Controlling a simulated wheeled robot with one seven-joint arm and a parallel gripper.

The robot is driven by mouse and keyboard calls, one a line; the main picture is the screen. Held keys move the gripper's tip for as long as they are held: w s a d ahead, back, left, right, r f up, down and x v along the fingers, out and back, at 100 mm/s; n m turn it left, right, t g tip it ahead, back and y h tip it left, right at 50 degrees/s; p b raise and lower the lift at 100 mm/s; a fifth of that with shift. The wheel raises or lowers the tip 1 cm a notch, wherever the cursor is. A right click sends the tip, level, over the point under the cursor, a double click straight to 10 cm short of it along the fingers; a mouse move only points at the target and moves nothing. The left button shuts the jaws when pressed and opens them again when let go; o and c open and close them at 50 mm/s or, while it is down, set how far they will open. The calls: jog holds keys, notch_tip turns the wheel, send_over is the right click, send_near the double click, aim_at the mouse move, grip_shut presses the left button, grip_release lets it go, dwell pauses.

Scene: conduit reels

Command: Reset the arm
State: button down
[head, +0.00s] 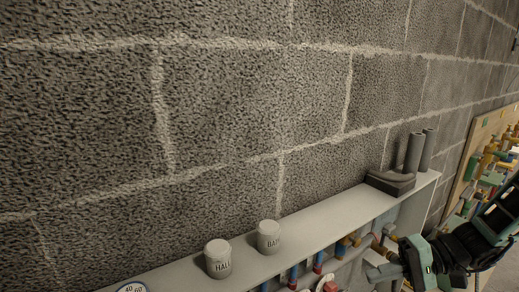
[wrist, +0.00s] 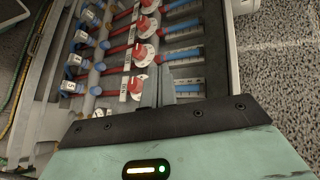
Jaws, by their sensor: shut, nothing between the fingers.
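My arm enters the head view from the right edge, green and black. My gripper (head: 374,273) points left at the lower right, in front of the shelf-topped cabinet. In the wrist view its green and black housing fills the bottom, and the grey fingers (wrist: 161,84) are together with nothing between them. Beyond them is a manifold with several red-and-white valve knobs (wrist: 144,53), red and blue pipes and numbered tags. I cannot tell whether the fingers touch it.
A pale shelf (head: 325,224) runs along the block wall. A wooden board with colored pipes (head: 477,160) stands at the right.

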jog(key=s+a+r+n+g+h, duration=0.1)
jog(key=s+a+r+n+h, duration=0.3)
jog(key=s, duration=0.4)
jog(key=s+a+r+n+h, duration=0.5)
jog(key=s+a+n+h, duration=0.1)
jog(key=s+a+h, duration=0.3)
jog(key=shift+s+a+g, duration=0.2)
jog(key=shift+a+g, duration=0.1)
jog(key=shift+g, duration=0.1)
jog(key=c, duration=2)
grip_release()
jog(key=shift+s+a+r, duration=0.1)
jog(key=shift+s+r, duration=0.05)
jog(key=o, duration=0.6)
jog(key=shift+r+t, duration=0.1)
jog(key=shift+t, duration=0.2)
